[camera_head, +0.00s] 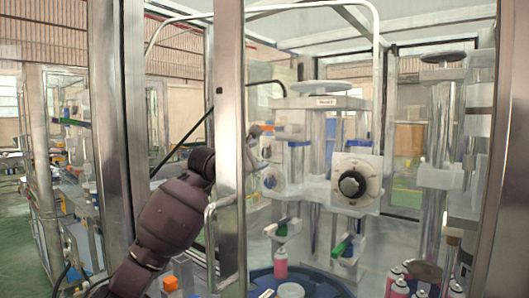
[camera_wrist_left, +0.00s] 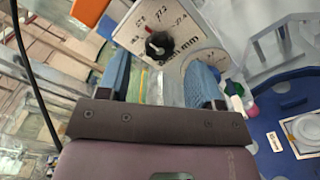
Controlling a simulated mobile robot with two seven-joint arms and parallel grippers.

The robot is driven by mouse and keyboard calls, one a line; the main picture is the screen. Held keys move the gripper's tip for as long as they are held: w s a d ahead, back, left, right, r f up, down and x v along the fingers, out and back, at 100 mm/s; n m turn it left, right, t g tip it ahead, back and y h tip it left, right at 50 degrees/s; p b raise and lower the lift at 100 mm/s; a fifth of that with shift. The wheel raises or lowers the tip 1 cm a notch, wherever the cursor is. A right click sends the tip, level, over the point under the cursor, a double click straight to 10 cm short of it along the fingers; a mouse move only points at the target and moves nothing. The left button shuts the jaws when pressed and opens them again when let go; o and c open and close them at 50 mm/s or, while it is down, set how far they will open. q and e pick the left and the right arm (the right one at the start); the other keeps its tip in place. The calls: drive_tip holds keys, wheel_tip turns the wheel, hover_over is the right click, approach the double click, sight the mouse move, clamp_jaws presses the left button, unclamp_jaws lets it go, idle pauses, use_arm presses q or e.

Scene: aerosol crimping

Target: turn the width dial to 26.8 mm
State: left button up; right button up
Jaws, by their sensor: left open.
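The width dial's black knob (camera_wrist_left: 158,44) shows in the left wrist view on a pale plate with printed numbers and "mm". Its red pointer is toward the upper left of the plate; the exact reading is too small to tell. A small round dial on the machine's left face (camera_head: 270,178) in the head view looks like the same one. My left gripper (camera_wrist_left: 160,72) is open, with its two blue fingers apart and the knob showing beyond them, between their tips. Nothing is between the fingers. In the head view a metal post partly hides my left wrist.
A larger black dial (camera_head: 352,184) faces the front of the machine. A steel post (camera_head: 230,100) stands in front of my left arm. An orange part (camera_wrist_left: 88,11) is at the upper left in the wrist view.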

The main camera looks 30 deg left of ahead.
use_arm(q)
drive_tip(key=w, duration=0.3)
drive_tip(key=shift+w+d, duration=0.15)
drive_tip(key=shift+w, duration=0.25)
use_arm(e)
drive_tip(key=shift+w+r, duration=0.6)
drive_tip(key=shift+r, duration=0.15)
use_arm(q)
drive_tip(key=c, duration=0.9)
drive_tip(key=shift+c, duration=0.2)
use_arm(e)
drive_tip(key=shift+s+f, duration=0.3)
drive_tip(key=shift+s, duration=0.2)
